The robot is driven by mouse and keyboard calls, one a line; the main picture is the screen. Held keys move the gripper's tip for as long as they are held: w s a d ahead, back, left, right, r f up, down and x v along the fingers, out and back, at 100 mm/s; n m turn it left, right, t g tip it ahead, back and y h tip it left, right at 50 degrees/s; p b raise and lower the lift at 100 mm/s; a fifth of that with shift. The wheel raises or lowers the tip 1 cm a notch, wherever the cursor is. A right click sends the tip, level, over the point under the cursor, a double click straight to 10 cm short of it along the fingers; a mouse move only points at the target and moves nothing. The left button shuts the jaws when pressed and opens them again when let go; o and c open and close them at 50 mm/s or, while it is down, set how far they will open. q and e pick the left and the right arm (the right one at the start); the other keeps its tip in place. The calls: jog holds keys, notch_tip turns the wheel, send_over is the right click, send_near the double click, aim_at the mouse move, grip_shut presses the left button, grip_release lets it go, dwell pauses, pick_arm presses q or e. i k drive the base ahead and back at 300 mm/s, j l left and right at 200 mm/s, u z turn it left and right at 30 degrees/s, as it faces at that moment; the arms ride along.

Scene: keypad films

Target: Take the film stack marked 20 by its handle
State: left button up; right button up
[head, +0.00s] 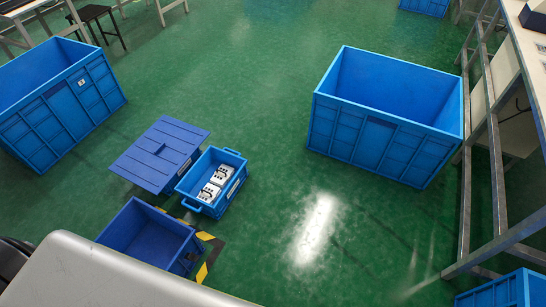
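Two white stacks with dark marks lie in a small blue crate with end handles in the middle left of the head view. One stack (220,175) lies towards the far end and the other stack (208,193) lies nearer. Any number on them, such as 20, is too small to read, and I cannot make out a handle on either. The small crate (233,153) stands on the green floor and has a white label on its right side. Neither of my grippers shows in the view.
A closed dark blue box (150,150) stands left of the small crate, and an open empty blue box (190,255) in front, by yellow-black floor tape (203,272). Large blue bins stand left (75,105) and right (370,145). A metal frame (495,170) edges the right. The middle floor is clear.

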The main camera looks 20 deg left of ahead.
aim_at(222, 174)
jog(key=i+l, duration=0.1)
jog(key=i, duration=0.4)
jog(key=i+l+u, duration=0.1)
jog(key=i, duration=0.35)
jog(key=i+l, duration=0.15)
jog(key=i, duration=0.35)
jog(key=j+u, duration=0.05)
